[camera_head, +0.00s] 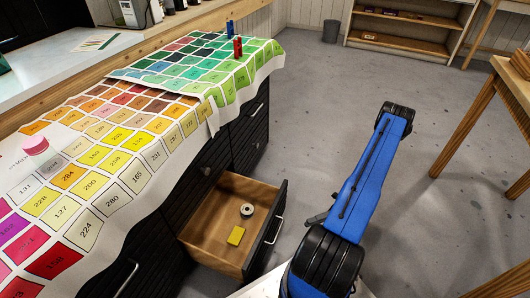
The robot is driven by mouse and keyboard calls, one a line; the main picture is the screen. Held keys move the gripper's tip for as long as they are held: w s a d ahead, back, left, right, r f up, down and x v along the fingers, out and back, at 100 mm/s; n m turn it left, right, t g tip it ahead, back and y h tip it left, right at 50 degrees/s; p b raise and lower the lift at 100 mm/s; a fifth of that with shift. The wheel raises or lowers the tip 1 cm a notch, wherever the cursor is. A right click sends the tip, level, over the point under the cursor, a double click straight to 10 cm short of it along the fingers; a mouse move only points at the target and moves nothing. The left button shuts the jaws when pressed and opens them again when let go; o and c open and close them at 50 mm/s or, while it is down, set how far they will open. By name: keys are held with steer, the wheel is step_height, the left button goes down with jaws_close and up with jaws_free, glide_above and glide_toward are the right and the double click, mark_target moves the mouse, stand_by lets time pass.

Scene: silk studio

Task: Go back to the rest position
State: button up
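My blue arm (366,185) with black joints is folded over the floor, to the right of the open drawer (215,245). A small dark part (317,217) pokes out to the left from beneath the blue link; it may belong to my gripper. The rest of the gripper is hidden behind the arm, so its fingers and anything between them do not show. The drawer holds a yellow block (236,236) and a small round white roll (247,210) with a dark centre.
A cabinet topped with a numbered colour-chart cloth (120,150) stands at left. A pink-topped piece (36,146), a blue piece (230,28) and a red piece (238,48) stand on it. A wooden table (490,110) is at right. The floor (330,85) between is clear.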

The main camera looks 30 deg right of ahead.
steer(key=w+a+r+n+g+h, duration=0.2)
steer(key=w+r+n+g+h, duration=0.3)
steer(key=r, duration=0.6)
steer(key=w+a+r+n+h, duration=0.2)
steer(key=r+n+h, duration=0.1)
steer(key=r+n, duration=0.65)
steer(key=w+a+r+n+g+h, duration=0.3)
steer(key=r+n+h, duration=0.1)
steer(key=r, duration=0.8)
steer(key=s+a+r+n+t+h, duration=0.3)
steer(key=s+a+r+n+t, duration=0.2)
steer(key=r+n, duration=0.4)
steer(key=s+a+r+n+t+h, duration=0.4)
steer(key=s+a+r+n, duration=0.4)
steer(key=r, duration=0.5)
steer(key=shift+a+n+t, duration=0.35)
steer(key=shift+a+t, duration=0.05)
steer(key=shift+a, duration=0.8)
